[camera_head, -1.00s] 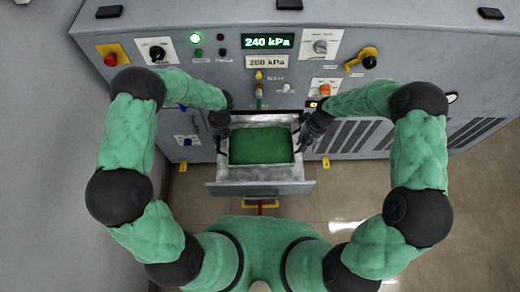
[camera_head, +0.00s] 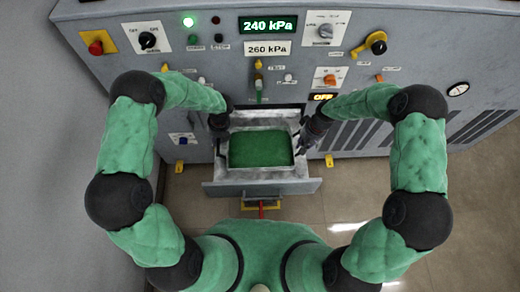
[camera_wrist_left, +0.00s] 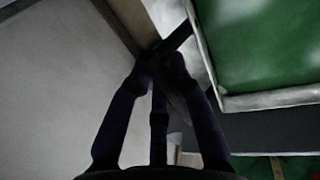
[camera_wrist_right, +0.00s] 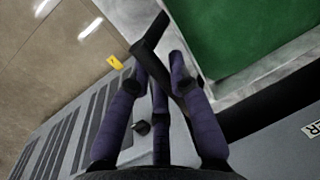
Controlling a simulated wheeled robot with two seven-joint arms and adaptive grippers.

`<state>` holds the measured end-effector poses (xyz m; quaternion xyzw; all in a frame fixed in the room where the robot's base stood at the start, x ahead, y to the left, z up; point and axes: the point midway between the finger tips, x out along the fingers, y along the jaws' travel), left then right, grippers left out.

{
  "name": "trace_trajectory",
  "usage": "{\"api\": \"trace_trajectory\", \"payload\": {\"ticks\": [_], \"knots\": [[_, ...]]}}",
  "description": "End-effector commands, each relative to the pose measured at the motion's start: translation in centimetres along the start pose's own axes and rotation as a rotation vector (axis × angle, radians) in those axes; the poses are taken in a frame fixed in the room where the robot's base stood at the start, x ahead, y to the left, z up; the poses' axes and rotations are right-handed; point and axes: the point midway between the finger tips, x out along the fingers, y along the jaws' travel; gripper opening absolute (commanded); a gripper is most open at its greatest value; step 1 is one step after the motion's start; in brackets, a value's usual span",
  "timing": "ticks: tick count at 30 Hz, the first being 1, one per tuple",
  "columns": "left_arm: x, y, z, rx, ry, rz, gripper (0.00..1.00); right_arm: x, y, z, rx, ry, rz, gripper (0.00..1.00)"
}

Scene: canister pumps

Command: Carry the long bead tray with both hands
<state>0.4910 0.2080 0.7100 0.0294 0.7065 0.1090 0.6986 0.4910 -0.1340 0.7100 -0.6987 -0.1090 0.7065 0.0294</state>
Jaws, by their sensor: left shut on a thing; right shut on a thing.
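The bead tray (camera_head: 261,149) is a rectangular pan with a thin pale rim, filled with green. It looks level and lies within the outline of the open grey drawer (camera_head: 262,188); I cannot tell how far it is above the drawer's floor. My left gripper (camera_head: 221,128) is at its left end, shut on a dark bar handle beside the rim (camera_wrist_left: 222,60). My right gripper (camera_head: 306,138) is at its right end, shut on a like handle by the rim (camera_wrist_right: 187,55). The closed fingertips hide parts of both handles.
The grey machine's panel (camera_head: 220,70) rises behind the drawer, with knobs, levers and displays reading 240 kPa and 260 kPa. A vented grille (camera_head: 370,137) is to the right.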

Motion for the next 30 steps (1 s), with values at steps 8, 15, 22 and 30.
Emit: {"api": "trace_trajectory", "payload": {"ticks": [8,15,22,30], "knots": [[0.4,-0.1,0.0,0.0,-0.001,-0.001,0.0,0.5,0.0,0.0,0.0,0.0,0.0,0.0],[1.4,-0.3,0.0,0.0,0.0,-0.001,0.0,1.4,0.2,0.0,0.0,0.0,0.0,0.0],[2.4,-0.5,0.0,0.0,-0.001,-0.001,0.0,2.4,0.4,0.0,0.0,0.0,0.0,0.0],[3.6,-0.8,0.0,0.0,-0.001,-0.001,0.0,3.6,0.7,0.0,0.0,0.0,0.0,0.0]]}}
